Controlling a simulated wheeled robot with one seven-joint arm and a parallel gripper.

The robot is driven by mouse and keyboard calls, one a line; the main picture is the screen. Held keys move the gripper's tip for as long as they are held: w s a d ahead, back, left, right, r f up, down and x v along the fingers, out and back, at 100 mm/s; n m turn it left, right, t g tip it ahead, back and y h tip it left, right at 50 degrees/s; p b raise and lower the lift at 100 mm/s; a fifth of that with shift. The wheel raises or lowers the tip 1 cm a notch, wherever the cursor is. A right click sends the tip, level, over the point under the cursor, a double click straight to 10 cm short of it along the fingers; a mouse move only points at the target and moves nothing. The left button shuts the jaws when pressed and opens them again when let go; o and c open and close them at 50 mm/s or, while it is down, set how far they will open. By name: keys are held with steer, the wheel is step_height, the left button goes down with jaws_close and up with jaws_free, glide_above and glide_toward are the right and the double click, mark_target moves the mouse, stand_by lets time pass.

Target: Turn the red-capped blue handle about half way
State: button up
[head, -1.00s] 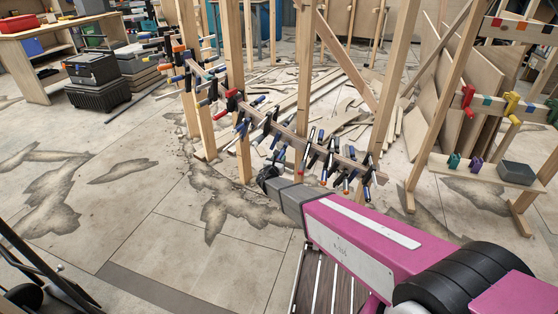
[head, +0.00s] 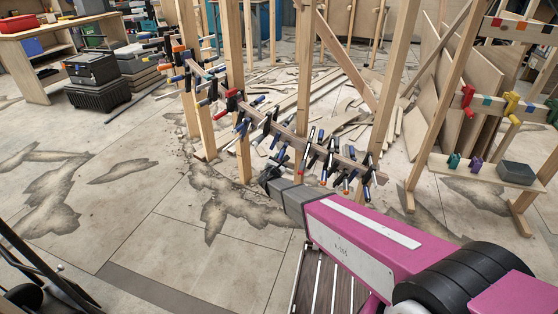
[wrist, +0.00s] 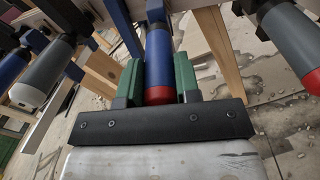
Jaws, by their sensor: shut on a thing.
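The blue handle (wrist: 158,55) with a red cap (wrist: 159,96) stands in the middle of the wrist view, end-on towards my gripper. My gripper (wrist: 159,80) has its two green-lined fingers on either side of the handle and is shut on it near the red cap. In the head view my gripper (head: 268,178) reaches to the row of clamps on the curved stringer (head: 285,136). The gripped handle is hidden or too small to pick out there.
Grey handles flank the gripped one: a white-capped one (wrist: 50,72) on the left and a red-capped one (wrist: 290,45) on the right. Wooden posts (head: 305,80) stand along the stringer. A rack with coloured clamps (head: 468,98) is at the right. The floor at left is open.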

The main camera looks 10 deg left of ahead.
steer(key=m+y, duration=0.1)
steer(key=m, duration=0.4)
steer(key=shift+d+f+m+t, duration=0.1)
steer(key=shift+m+t, duration=0.2)
steer(key=m+t+y, duration=0.1)
steer(key=m, duration=0.4)
steer(key=shift+m, duration=0.4)
steer(key=o, duration=0.9)
steer(key=shift+s, duration=0.1)
steer(key=shift+s+d+f, duration=0.1)
steer(key=shift+s+f, duration=0.2)
steer(key=shift+s, duration=1.45)
steer(key=shift+s+d+f, duration=0.1)
steer(key=shift+s+f, duration=0.15)
steer(key=shift+s, duration=1.55)
steer(key=shift+s+d+f, duration=0.1)
steer(key=shift+s+f, duration=0.2)
steer(key=shift+s, duration=1.45)
